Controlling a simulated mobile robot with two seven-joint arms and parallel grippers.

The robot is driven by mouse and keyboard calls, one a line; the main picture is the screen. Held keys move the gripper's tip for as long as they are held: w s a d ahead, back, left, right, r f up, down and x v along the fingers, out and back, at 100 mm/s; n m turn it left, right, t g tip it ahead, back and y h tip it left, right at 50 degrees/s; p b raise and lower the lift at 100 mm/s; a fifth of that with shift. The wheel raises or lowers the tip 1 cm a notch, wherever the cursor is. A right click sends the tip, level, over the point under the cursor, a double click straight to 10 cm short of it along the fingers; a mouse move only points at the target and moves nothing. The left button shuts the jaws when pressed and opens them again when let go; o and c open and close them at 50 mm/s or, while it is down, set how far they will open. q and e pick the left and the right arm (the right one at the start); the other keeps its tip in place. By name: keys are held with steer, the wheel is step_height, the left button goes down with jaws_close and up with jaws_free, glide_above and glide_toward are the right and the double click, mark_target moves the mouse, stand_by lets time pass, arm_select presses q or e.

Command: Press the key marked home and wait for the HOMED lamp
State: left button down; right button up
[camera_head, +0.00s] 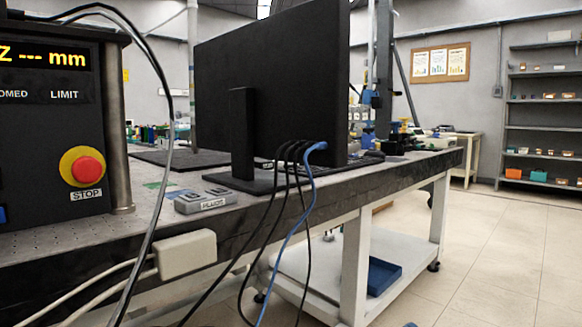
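A black control box (38,130) stands at the left end of the bench and is cut off by the left picture edge. Its yellow display (45,56) reads "Z --- mm". A red STOP button (86,170) on a yellow ring sits on the box's front. A small blue piece (2,214) shows at the left edge; I cannot tell what it is. No key marked home is visible. Neither of my grippers is in view.
A large dark monitor (270,85), seen from behind, stands on the bench (330,196) with black and blue cables hanging down. A small grey labelled box (203,200) sits near the bench edge. Open floor (490,265) lies at right.

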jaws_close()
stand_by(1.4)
